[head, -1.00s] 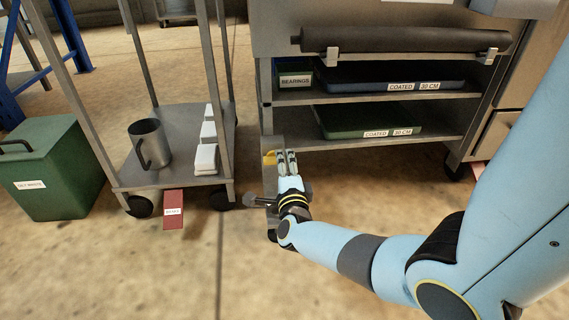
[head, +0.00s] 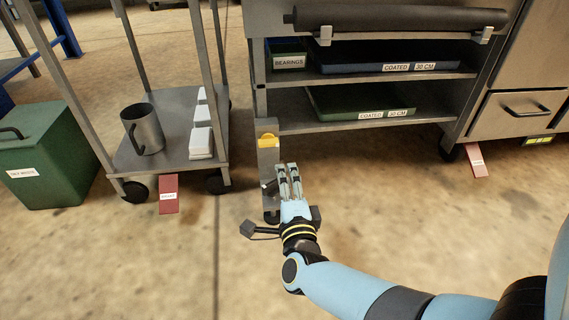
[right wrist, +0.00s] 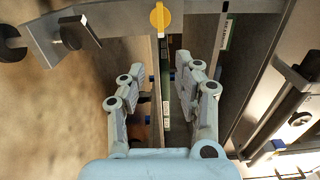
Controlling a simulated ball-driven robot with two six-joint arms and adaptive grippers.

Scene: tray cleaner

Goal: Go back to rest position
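My right gripper (head: 288,168) is in the middle of the head view, in front of the grey upright of the shelf unit. In the right wrist view its two fingers (right wrist: 158,95) are apart with nothing held between them. A yellow knob or latch (head: 268,140) sits on the grey upright, just beyond and left of the fingertips. It also shows in the right wrist view (right wrist: 160,17), beyond the fingers. The gripper and the knob look apart. My left gripper is not in view.
A grey cart (head: 178,165) with a metal mug (head: 143,130) and white blocks (head: 201,132) stands left. A green bin (head: 45,160) is far left. The shelf unit holds a blue tray (head: 350,60) and a green tray (head: 335,103). Open floor lies in front.

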